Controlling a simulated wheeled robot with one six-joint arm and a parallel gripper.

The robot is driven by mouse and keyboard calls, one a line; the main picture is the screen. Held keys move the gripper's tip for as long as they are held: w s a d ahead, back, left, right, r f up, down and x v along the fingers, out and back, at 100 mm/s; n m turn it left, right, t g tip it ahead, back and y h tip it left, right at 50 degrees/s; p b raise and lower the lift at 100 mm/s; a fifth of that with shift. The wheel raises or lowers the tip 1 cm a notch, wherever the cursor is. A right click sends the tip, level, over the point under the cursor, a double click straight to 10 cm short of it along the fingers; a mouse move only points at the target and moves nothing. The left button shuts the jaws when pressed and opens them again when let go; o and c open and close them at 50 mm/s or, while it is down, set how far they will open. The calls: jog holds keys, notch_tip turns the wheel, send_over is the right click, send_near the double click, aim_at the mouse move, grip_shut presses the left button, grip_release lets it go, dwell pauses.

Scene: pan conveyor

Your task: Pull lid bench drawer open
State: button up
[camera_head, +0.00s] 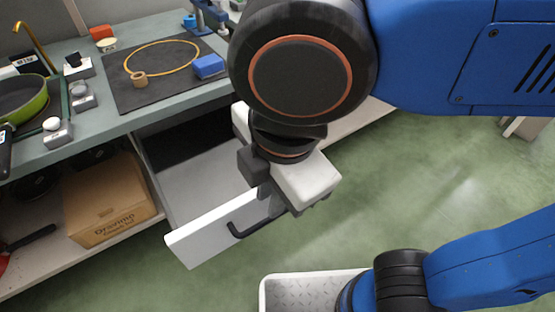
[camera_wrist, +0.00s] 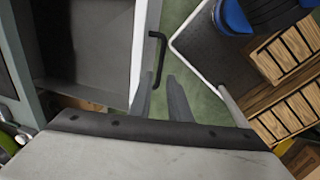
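The lid bench drawer (camera_head: 205,236) stands pulled out from under the bench. Its grey interior shows and looks empty in the head view. The pale drawer front also shows in the wrist view (camera_wrist: 139,45). A black bar handle (camera_head: 240,231) is on the front, and it shows in the wrist view (camera_wrist: 162,50). My gripper (camera_head: 270,200) is at the right part of the handle. In the wrist view my gripper's two fingers (camera_wrist: 160,92) stand apart, with green floor visible between them. The handle's near end is by the left finger; contact there cannot be told.
The bench top (camera_head: 110,118) holds a dark mat (camera_head: 135,95), a gold ring, a blue block (camera_head: 208,66) and a green pan (camera_head: 25,100). A cardboard box (camera_head: 105,200) sits on the shelf left of the drawer. A metal tray (camera_head: 265,292) is near my base. Green floor is clear at right.

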notch_tip(320, 180, up, 9)
jog(key=s, duration=0.1)
jog(key=shift+s+d, duration=0.25)
jog(key=shift+d, duration=0.2)
jog(key=shift+r, duration=0.1)
jog(key=w+d+f+m, duration=0.9)
jog(key=w+d+m, duration=0.3)
jog(key=w, duration=0.1)
jog(key=d+f+m+t, duration=0.1)
jog(key=d+f+m, duration=0.4)
jog(key=d, duration=0.3)
jog(key=w+d+f+m+t+h, duration=0.1)
jog(key=d+f+m+t, duration=0.1)
jog(key=d+f+m, duration=0.3)
jog(key=shift+w+d+m, duration=0.3)
jog(key=shift+d+m, duration=0.9)
jog(key=shift+d, duration=0.2)
